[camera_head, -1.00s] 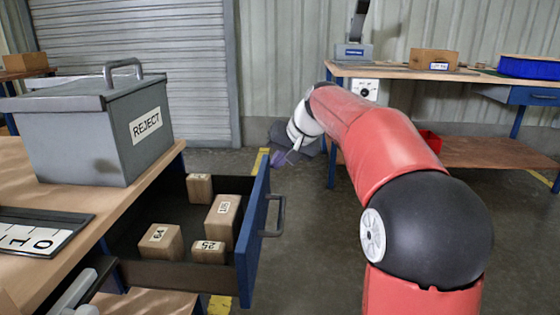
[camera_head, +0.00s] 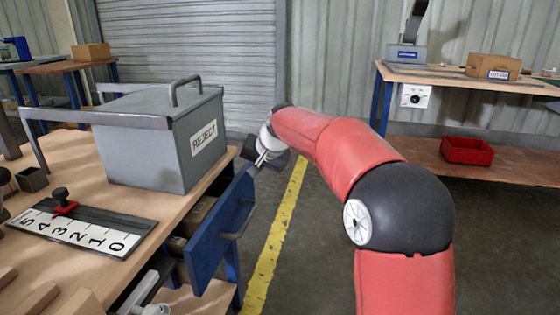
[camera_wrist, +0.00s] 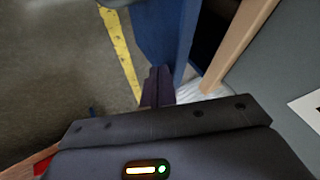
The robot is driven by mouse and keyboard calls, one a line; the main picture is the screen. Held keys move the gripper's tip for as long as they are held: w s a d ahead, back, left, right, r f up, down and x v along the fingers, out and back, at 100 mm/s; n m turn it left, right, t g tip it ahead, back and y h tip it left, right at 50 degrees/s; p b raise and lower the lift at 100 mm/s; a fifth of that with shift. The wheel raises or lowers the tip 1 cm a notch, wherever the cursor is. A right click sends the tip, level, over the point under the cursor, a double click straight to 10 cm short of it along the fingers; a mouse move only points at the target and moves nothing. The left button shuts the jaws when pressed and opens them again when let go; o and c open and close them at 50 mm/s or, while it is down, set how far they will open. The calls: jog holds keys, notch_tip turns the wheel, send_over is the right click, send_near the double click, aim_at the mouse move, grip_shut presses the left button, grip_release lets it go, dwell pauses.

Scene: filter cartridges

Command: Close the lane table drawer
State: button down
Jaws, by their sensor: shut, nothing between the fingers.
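The lane table drawer has a blue front (camera_head: 222,232) with a grey bar handle (camera_head: 240,220). It stands partly open, with a narrow gap between the front and the table edge; boxes (camera_head: 198,212) show inside. My gripper (camera_head: 259,162) is at the far end of the drawer front, near its top edge. In the wrist view my gripper's fingers (camera_wrist: 158,88) are shut together and empty, close beside the blue drawer front (camera_wrist: 165,35). Whether they touch it I cannot tell.
The lane table (camera_head: 120,200) carries a grey REJECT box (camera_head: 160,140) and a numbered scale plate (camera_head: 80,230). A yellow floor line (camera_head: 275,245) runs beside the drawer. Another bench (camera_head: 440,77) with a red bin (camera_head: 467,150) stands at the right. The floor between is clear.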

jog(key=shift+w+a+r+p, duration=0.1)
jog(key=shift+w+a+p, duration=0.15)
jog(key=shift+a, duration=0.45)
jog(key=shift+w+a+f+p, duration=0.1)
jog(key=shift+w+a+p, duration=0.15)
jog(key=shift+a, duration=0.4)
jog(key=shift+w+a+r+p, duration=0.15)
jog(key=shift+a+p, duration=0.2)
jog(key=shift+a, duration=0.45)
